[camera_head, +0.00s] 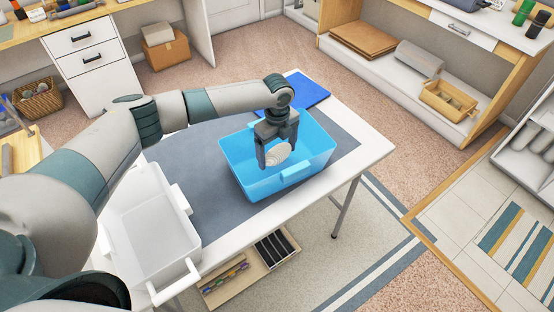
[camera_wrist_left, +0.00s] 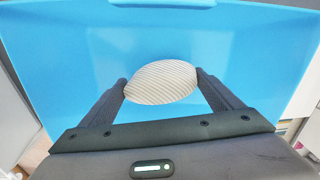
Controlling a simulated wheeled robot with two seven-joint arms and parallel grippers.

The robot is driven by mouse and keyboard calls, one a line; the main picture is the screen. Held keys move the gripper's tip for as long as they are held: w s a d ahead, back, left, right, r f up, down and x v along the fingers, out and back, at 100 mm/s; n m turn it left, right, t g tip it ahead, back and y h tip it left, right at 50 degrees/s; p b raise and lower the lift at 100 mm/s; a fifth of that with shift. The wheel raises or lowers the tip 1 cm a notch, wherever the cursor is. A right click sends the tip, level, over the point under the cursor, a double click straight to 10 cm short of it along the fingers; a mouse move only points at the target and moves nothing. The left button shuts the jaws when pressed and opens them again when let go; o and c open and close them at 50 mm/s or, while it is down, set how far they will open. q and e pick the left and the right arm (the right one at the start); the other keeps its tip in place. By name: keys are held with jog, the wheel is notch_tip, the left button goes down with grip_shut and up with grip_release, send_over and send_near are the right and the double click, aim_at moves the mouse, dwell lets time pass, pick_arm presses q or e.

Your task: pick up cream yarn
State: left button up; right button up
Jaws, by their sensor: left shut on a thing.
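The cream yarn (camera_head: 277,154) is a pale ball with fine ridges, held between the fingers of my left gripper (camera_head: 277,158). In the left wrist view the yarn (camera_wrist_left: 160,82) sits between the two dark fingertips of the gripper (camera_wrist_left: 161,88), which are shut on it. In the head view the gripper and yarn are over the blue bin (camera_head: 247,188). The bin's blue inside (camera_wrist_left: 230,55) fills the left wrist view behind the yarn. I cannot tell exactly how far the yarn is above the bin floor. My right gripper is not in view.
The bin stands on a grey mat (camera_head: 200,160) on a white table (camera_head: 375,150). A white tub (camera_head: 150,225) stands on the table's left, and a blue flat item (camera_head: 307,88) lies at the back. Shelves with boxes line the far wall.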

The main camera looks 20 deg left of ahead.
aim_at(277, 149)
pick_arm(q)
notch_tip(277, 149, up, 5)
jog(key=shift+r+b, duration=0.15)
jog(key=shift+b, duration=0.65)
jog(key=shift+r, duration=0.6)
